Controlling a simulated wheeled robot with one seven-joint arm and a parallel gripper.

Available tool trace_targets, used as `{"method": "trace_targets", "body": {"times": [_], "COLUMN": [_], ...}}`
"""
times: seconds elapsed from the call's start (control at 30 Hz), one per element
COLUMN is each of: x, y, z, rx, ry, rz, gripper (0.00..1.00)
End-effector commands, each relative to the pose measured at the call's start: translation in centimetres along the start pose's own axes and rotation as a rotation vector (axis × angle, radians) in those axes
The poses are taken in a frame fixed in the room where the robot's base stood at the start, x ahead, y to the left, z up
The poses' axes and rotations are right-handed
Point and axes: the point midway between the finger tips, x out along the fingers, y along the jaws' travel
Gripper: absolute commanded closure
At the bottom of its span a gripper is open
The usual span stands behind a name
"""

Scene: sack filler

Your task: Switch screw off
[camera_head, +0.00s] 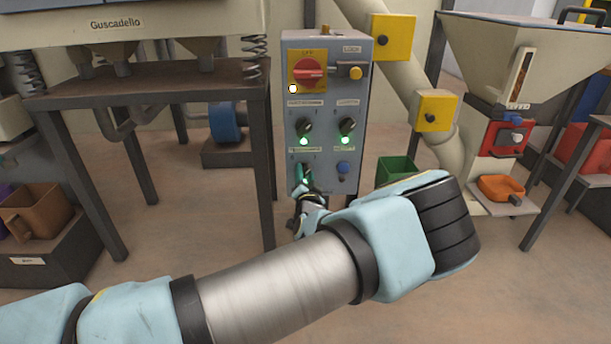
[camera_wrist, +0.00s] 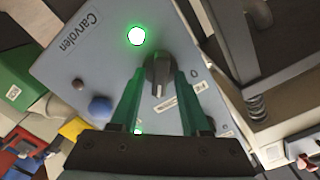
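A grey control box (camera_head: 325,110) stands upright in the head view, with a red rotary switch (camera_head: 309,72) on a yellow plate and several black knobs below. My gripper (camera_head: 303,186) is at the lower-left black knob and partly hides it. In the wrist view, my gripper's two green fingers (camera_wrist: 160,75) stand apart on either side of a black knob (camera_wrist: 158,70). They look clear of its raised grip, though contact is hard to judge. A "0" mark is right of the knob. A lamp (camera_wrist: 136,36) beside it glows green. The small knob labels are unreadable.
A blue button (camera_head: 343,168) is right of my gripper, and two knobs with lit green lamps are above it. A dark metal stand (camera_head: 150,100) is close on the left. A green bin (camera_head: 396,168) and a hopper machine (camera_head: 525,60) are on the right.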

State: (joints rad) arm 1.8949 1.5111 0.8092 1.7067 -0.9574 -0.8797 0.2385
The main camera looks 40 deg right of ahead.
Motion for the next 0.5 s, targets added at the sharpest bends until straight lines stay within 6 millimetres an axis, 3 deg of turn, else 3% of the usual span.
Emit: {"method": "trace_targets", "body": {"times": [0.07,0.37,0.5], "x": [-0.01,-0.02,-0.03], "y": [0.0,0.0,0.0], "z": [0.0,0.0,0.01], "rx": [0.0,0.0,0.0], "ry": [0.0,0.0,0.0], "rz": [0.0,0.0,0.0], "gripper": [0.64,0.98,1.0]}}
